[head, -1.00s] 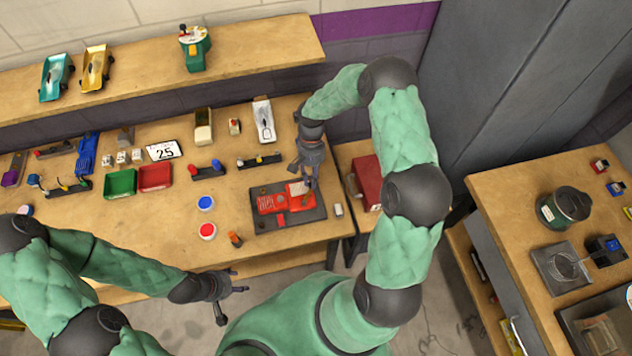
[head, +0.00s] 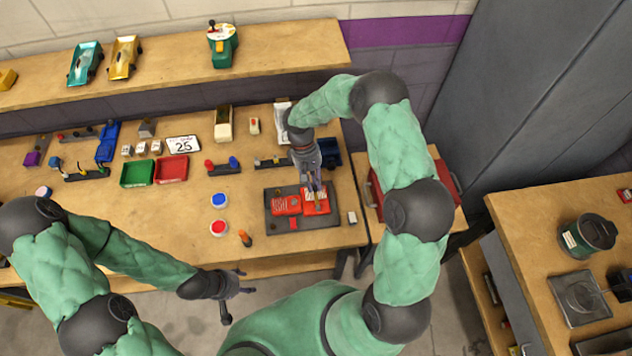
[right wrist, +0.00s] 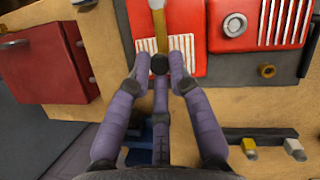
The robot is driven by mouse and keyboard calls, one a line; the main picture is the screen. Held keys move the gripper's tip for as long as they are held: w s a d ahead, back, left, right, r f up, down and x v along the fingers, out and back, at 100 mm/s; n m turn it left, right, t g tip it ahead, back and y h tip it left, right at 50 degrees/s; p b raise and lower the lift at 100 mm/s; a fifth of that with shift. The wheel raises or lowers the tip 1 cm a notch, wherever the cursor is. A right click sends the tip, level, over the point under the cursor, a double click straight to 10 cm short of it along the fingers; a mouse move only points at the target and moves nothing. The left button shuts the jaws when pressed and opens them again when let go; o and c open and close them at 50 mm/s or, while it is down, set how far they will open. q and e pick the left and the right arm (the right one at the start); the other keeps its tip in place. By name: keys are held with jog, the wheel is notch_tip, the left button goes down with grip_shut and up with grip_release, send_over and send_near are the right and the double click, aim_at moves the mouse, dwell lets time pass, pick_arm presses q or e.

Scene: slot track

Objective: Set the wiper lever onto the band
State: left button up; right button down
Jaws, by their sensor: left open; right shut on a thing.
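My right gripper (head: 317,192) is over the right half of a red controller housing (head: 287,205) on a dark mat (head: 275,228). In the right wrist view its fingers (right wrist: 160,68) are shut around the black knob (right wrist: 160,63) of the wiper lever. The brass arm of the lever (right wrist: 157,20) points to the top of that view, over the pale ribbed band (right wrist: 185,43) in the red housing. The fingers hide part of the band, and I cannot tell whether the lever touches it. My left gripper (head: 237,294) is open and empty, in front of the bench.
A small red part (head: 293,223) lies on the mat. A red toolbox (head: 448,182) is on the right.

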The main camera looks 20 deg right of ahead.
dwell(0.4)
jog(key=c, duration=1.1)
grip_release()
jog(key=shift+c, duration=0.2)
jog(key=v, duration=1.2)
jog(key=shift+a, duration=0.1)
